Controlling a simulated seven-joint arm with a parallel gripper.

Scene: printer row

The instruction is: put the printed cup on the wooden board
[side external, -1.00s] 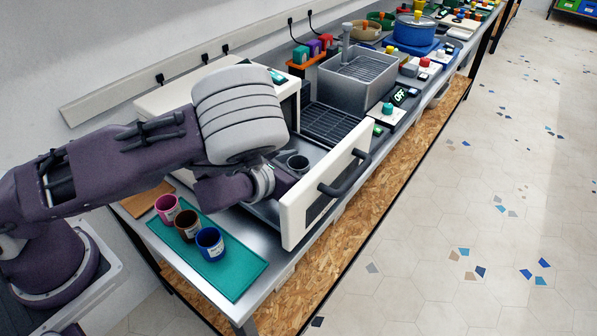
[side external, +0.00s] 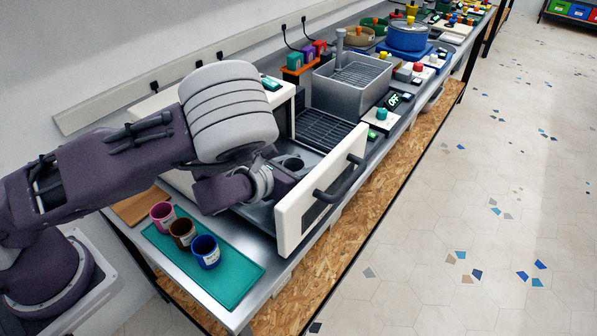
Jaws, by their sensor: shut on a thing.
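A grey cup (side external: 290,163) with a dark inside stands upright within the open white printer (side external: 283,112), behind its lowered or pulled-out front (side external: 298,208). My gripper (side external: 283,178) reaches in from the left and is shut on the cup. My wrist and the front panel hide most of the fingers and the cup's lower part, so I cannot tell whether it touches the tray. The wooden board (side external: 140,205) lies flat at the table's left end, and its visible part is bare.
The front's dark handle (side external: 340,180) juts over the table edge. A grey sink (side external: 350,92) stands beyond.

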